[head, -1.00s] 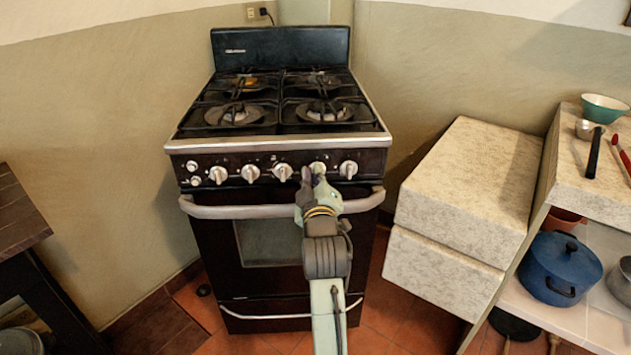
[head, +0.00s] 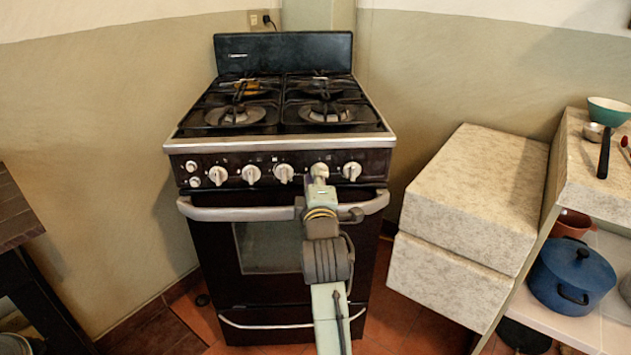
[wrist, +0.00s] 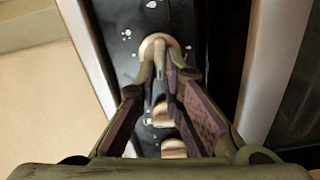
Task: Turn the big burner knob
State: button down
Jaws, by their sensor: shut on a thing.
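The black stove (head: 225,260) has a row of pale knobs along its front panel. My gripper (head: 319,181) is at the second knob from the right (head: 319,169), which it partly hides in the head view. In the wrist view, the round knob (wrist: 158,44) with its raised grip bar is at the top centre. The two fingers of my gripper (wrist: 164,84) are closed in on either side of that bar. The exact contact is hard to see.
The rightmost knob (head: 352,171) is close beside my gripper. The metal oven handle (head: 235,213) runs below the knobs, behind my arm. A stone-topped cabinet (head: 470,200) stands to the right. A dark table (head: 18,215) is at the left edge.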

dwell(0.4)
jog(key=c, duration=1.7)
grip_release()
jog(key=s, duration=0.7)
jog(key=shift+s+d, duration=0.25)
jog(key=shift+d, duration=0.1)
grip_shut()
